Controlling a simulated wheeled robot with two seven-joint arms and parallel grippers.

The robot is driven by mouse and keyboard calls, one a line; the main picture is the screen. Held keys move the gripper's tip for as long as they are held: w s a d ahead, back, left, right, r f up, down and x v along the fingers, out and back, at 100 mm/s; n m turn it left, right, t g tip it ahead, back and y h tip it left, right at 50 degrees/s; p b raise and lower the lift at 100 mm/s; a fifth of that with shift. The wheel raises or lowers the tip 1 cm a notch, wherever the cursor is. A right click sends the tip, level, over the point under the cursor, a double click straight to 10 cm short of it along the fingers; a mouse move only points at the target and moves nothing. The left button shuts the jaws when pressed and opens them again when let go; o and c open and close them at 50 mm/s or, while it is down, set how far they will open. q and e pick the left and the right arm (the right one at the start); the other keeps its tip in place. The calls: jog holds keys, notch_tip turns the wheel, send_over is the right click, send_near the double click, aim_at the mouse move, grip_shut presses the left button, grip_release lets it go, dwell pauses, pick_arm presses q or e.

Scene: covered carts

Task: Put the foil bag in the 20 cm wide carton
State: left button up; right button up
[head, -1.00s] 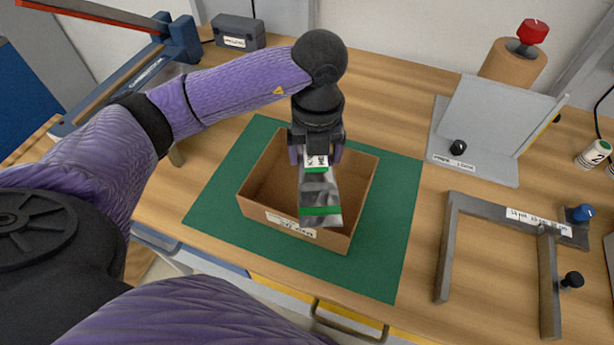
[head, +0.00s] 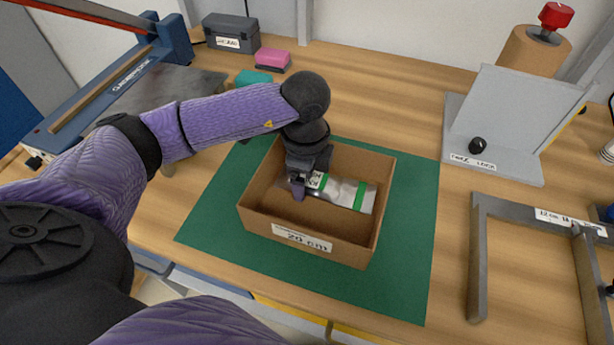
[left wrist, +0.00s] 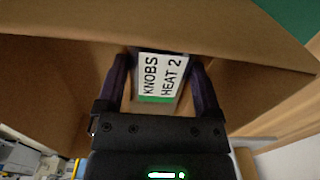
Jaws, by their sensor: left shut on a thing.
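The foil bag (head: 345,191) is silver with green bands and a white label. It lies at a slant inside the open brown carton (head: 318,248), whose front label reads 20 cm. My left gripper (head: 299,190) reaches down into the carton and is shut on the bag's labelled end. In the left wrist view the bag's label (left wrist: 161,76) reads KNOBS HEAT 2, between the two fingers. Whether the bag touches the carton floor cannot be told. My right gripper is not in view.
The carton stands on a green mat (head: 408,270) on a wooden table. A grey bracket frame (head: 480,260) and a grey stand (head: 497,135) are at the right. A paper trimmer (head: 120,75), a dark box (head: 232,33) and a pink block (head: 272,57) are behind.

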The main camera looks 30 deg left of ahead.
pick_arm(q)
jog(key=shift+r, duration=0.1)
jog(key=o, duration=1)
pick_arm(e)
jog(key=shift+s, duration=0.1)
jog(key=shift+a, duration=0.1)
pick_arm(q)
notch_tip(320, 180, up, 12)
jog(key=p, duration=0.3)
jog(key=shift+p, duration=0.4)
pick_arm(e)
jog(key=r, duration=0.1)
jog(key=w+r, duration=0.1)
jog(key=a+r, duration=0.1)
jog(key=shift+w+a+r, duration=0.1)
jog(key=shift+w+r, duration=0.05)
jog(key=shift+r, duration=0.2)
